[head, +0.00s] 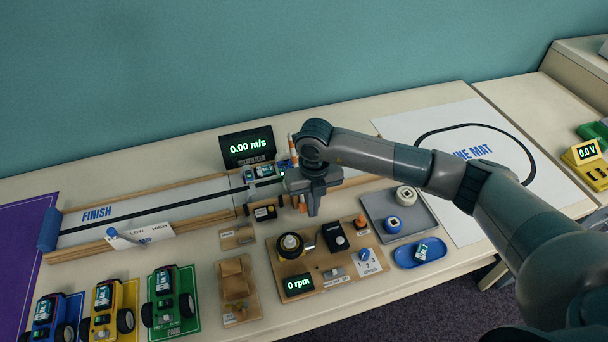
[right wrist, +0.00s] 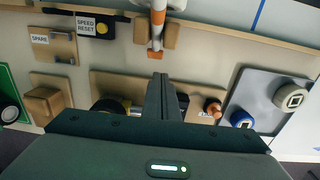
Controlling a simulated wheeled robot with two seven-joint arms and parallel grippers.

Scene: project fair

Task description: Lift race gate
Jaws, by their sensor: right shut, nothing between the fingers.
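The race gate's orange-and-white striped bar (head: 292,147) shows at the track, just left of my right wrist in the head view. My wrist hides its middle. In the right wrist view the bar (right wrist: 157,22) runs down from the top edge to an orange end between two wooden blocks. I cannot tell whether it stands raised or lies across the track. My right gripper (head: 313,207) points down by the track's front rail, shut and empty. In the right wrist view its fingertips (right wrist: 161,78) are just below the bar's orange end, with a small gap showing. My left gripper is not in view.
A small car (head: 264,172) sits on the track near the speed display (head: 248,147). In front are a wooden motor board (head: 330,285), a grey tray (head: 418,222) and a blue dish (head: 402,257). Several cars stand front left. A white line mat (head: 440,125) lies right.

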